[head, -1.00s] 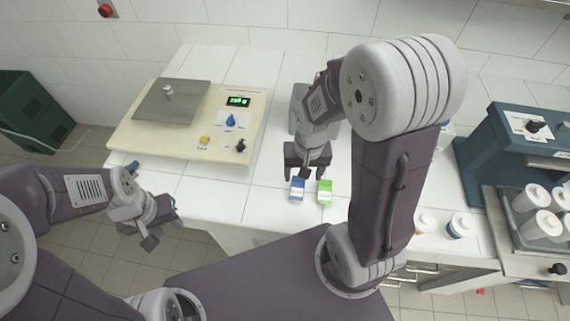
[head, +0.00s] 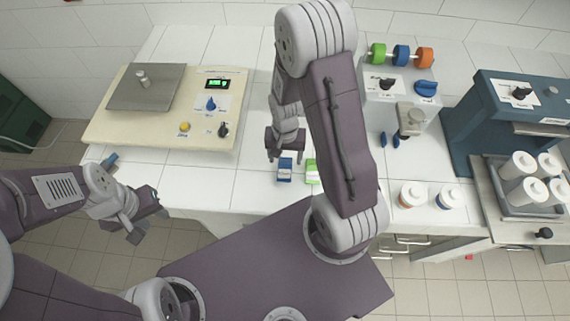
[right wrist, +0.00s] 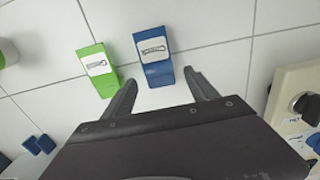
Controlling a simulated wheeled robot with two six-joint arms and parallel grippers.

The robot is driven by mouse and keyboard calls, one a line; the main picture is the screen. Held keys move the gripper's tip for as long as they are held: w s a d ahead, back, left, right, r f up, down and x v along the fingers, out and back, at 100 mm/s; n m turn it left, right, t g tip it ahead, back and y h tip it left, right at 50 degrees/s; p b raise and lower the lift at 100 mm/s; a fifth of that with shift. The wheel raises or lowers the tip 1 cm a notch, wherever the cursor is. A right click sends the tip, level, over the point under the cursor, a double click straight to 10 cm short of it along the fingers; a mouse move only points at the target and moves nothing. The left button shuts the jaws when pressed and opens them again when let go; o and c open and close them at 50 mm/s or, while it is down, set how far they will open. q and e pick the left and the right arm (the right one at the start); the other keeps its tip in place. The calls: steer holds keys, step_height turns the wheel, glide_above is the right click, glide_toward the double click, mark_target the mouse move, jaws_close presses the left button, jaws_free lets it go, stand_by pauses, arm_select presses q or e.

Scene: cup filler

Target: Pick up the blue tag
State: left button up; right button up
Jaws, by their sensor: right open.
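The blue tag (head: 285,170), with a white label, lies on the white tiled counter in the head view. It also shows in the right wrist view (right wrist: 160,72), in front of and between the fingers. A green tag (head: 312,172) lies just right of it, partly hidden by my right arm; in the right wrist view the green tag (right wrist: 99,68) is left of the blue one. My right gripper (head: 279,150) is open and empty, above and just behind the blue tag; its fingers (right wrist: 160,86) show in the wrist view. My left gripper (head: 141,222) is off the counter's front edge, its jaws unclear.
A cream scale panel (head: 160,127) with a metal plate stands at the left. A grey machine with colored knobs (head: 400,95) and a blue machine (head: 490,125) stand at the right. Two lidded cups (head: 411,194) stand near the front edge. A tray (head: 520,208) holds white cups.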

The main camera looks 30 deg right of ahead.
steer(key=shift+f, duration=0.85)
steer(key=shift+w+d+f, duration=0.15)
steer(key=shift+f, duration=0.35)
steer(key=shift+r, duration=0.1)
steer(key=c, duration=1.4)
steer(key=shift+r, duration=0.1)
